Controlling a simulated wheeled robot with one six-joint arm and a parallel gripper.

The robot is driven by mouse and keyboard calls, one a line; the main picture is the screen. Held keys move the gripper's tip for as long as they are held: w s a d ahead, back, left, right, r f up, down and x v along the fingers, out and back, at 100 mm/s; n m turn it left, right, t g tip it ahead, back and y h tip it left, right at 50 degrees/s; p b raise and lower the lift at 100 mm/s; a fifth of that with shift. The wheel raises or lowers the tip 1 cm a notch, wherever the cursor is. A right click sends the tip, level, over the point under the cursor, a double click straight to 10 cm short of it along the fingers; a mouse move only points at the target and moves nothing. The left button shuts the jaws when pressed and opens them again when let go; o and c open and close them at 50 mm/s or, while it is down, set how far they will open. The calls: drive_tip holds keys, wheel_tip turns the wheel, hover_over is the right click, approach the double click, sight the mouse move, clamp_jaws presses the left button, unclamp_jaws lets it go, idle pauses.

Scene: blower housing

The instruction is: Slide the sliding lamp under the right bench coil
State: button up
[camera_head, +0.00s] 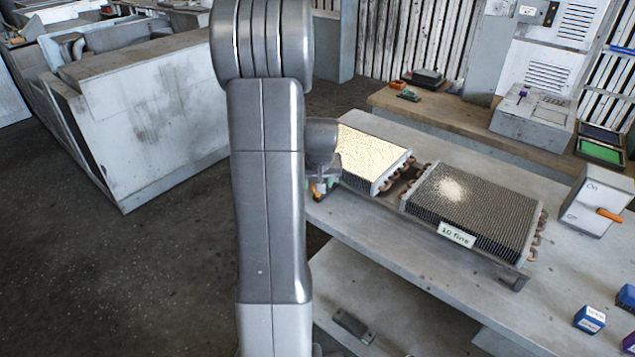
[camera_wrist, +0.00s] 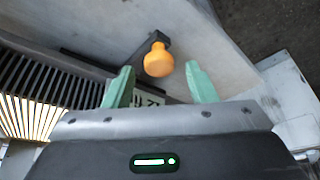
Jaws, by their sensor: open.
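The left bench coil (camera_head: 370,155) glows bright cream through its fins. The right bench coil (camera_head: 475,205) is dark grey with one pale bright spot and a "10 fins" label. The sliding lamp's body is hidden. In the wrist view an orange ball knob (camera_wrist: 158,60) on a dark stem, seemingly the lamp's handle, stands out beside a finned coil (camera_wrist: 70,80). My gripper (camera_wrist: 160,85) is open, its green fingers either side of the knob with gaps showing. In the head view my gripper (camera_head: 321,188) is at the left coil's left end, partly hidden by my arm.
Both coils sit on a grey bench (camera_head: 345,228). A switch box (camera_head: 590,200) with an orange lever stands at the right, and blue boxes (camera_head: 590,320) lie at the front right. A wooden table (camera_head: 440,112) runs behind. The floor at left is clear.

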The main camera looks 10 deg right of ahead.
drive_tip(key=shift+w+f, duration=0.2)
drive_tip(key=shift+f, duration=0.45)
drive_tip(key=shift+c, duration=0.2)
drive_tip(key=shift+d, duration=0.1)
clamp_jaws()
drive_tip(key=s+d+b, duration=0.3)
drive_tip(key=s+d, duration=0.4)
drive_tip(key=s, duration=0.3)
drive_tip(key=s+d+b, duration=0.4)
drive_tip(key=s+d, duration=0.4)
drive_tip(key=s, duration=0.2)
drive_tip(key=s+d+b, duration=0.3)
drive_tip(key=s+d, duration=0.5)
drive_tip(key=s, duration=0.2)
drive_tip(key=shift+s+d+b, duration=0.1)
drive_tip(key=shift+d+b, duration=0.1)
drive_tip(key=shift+b, duration=0.1)
drive_tip(key=shift+o, duration=0.2)
unclamp_jaws()
drive_tip(key=shift+s+d, duration=0.15)
drive_tip(key=shift+s, duration=0.05)
